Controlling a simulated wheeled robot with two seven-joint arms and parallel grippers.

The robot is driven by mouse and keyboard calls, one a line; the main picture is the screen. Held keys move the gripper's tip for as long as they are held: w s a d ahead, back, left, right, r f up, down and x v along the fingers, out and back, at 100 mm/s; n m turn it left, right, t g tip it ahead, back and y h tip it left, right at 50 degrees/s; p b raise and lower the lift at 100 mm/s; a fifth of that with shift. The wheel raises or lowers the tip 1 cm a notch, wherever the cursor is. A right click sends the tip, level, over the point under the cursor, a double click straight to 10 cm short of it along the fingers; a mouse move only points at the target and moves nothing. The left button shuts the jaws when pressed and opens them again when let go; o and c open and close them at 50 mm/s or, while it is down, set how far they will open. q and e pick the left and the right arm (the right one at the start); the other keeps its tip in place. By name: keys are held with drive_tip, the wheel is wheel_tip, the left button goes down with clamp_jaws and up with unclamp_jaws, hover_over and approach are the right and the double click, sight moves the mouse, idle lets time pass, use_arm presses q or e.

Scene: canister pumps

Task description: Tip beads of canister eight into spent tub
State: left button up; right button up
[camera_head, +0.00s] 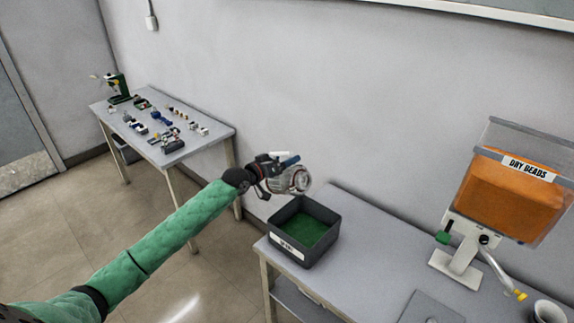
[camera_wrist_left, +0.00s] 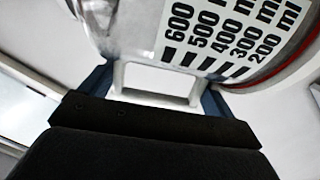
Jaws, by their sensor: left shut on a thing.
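My left gripper (camera_head: 270,172) is shut on a clear canister (camera_head: 293,180) and holds it up in the air, lying over on its side, above the far left rim of the tub. In the left wrist view the canister (camera_wrist_left: 190,30) fills the top, with black ml marks, and the gripper's fingers (camera_wrist_left: 160,85) sit at either side of a pale handle. No number eight shows. The spent tub (camera_head: 268,240) is a dark grey box with a small white label, too small to read surely, and green contents. My right gripper is not in view.
The tub stands on the left end of a grey table (camera_head: 365,240). To its right is a dispenser labelled DRY BEADS (camera_head: 510,180), with orange beads, and a white cup (camera_head: 548,312). Another table (camera_head: 200,145) with several small parts stands at the back left.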

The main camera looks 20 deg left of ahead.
use_arm(q)
drive_tip(key=n, duration=0.1)
drive_tip(key=a+n, duration=0.1)
drive_tip(key=n+b, duration=0.1)
drive_tip(key=shift+w+a+f+h, duration=0.15)
drive_tip(key=shift+w+f+h, duration=0.15)
drive_tip(key=shift+f+n, duration=0.25)
drive_tip(key=shift+n, duration=0.45)
drive_tip(key=f+n, duration=0.1)
drive_tip(key=d+f+n, duration=0.1)
drive_tip(key=n, duration=0.1)
drive_tip(key=f+n, duration=0.1)
drive_tip(key=n, duration=0.1)
drive_tip(key=shift+s+d+h+b, duration=0.35)
drive_tip(key=shift+h, duration=0.05)
drive_tip(key=n, duration=0.1)
drive_tip(key=f+n, duration=0.1)
drive_tip(key=shift+s+d+f+n, duration=0.15)
drive_tip(key=shift+d+f+n, duration=0.05)
drive_tip(key=shift+d+n, duration=0.2)
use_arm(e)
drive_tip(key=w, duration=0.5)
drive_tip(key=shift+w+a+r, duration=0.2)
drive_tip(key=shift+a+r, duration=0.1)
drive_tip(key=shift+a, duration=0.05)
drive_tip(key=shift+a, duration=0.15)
